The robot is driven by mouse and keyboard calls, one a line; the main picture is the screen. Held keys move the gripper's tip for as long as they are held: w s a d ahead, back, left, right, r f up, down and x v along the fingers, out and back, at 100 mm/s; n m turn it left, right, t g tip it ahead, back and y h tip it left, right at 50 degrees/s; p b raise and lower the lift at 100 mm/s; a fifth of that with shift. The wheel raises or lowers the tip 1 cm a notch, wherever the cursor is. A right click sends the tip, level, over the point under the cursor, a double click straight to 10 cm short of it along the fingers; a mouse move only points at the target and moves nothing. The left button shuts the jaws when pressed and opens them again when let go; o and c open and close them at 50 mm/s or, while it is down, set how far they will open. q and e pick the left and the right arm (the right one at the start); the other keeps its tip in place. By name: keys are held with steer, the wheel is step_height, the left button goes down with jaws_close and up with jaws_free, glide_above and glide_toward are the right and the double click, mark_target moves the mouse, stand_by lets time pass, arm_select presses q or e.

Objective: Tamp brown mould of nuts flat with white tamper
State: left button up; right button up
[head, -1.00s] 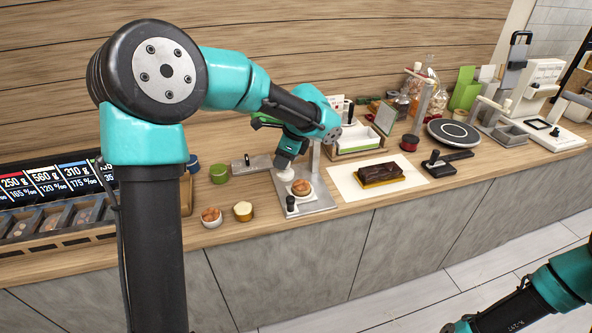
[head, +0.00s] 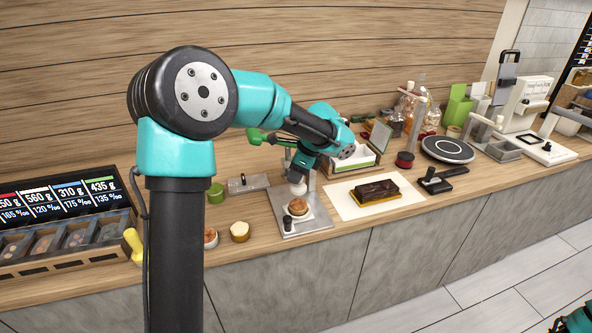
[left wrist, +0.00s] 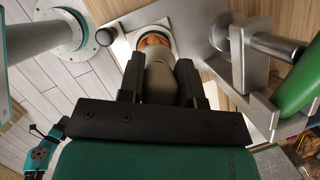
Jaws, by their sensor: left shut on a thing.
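The brown mould of nuts (head: 298,208) is a small round mould on a white square on the steel stand plate (head: 318,222). My left gripper (head: 299,177) is shut on the white tamper (head: 298,189) and holds it just above or behind the mould. In the left wrist view, the tamper (left wrist: 160,78) sits between the two black fingers (left wrist: 160,85), and its far end covers part of the mould (left wrist: 154,41). I cannot tell whether tamper and mould touch. My right gripper is not in view; only a bit of that arm shows at the lower right.
A black knob (head: 287,225) stands on the plate's front corner, and a metal post rises behind it. Two small bowls, one with cream-coloured contents (head: 240,231), stand to the left. A dark slab (head: 377,191) lies on white paper to the right.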

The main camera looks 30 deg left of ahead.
mark_target(296, 188)
arm_select(q)
steer(key=shift+f, duration=1.4)
steer(key=shift+f, duration=0.1)
steer(key=shift+f, duration=0.6)
steer(key=shift+f, duration=0.85)
steer(key=shift+r, duration=1.55)
steer(key=shift+f, duration=0.1)
steer(key=shift+f, duration=0.6)
steer(key=shift+f, duration=0.8)
stand_by(0.7)
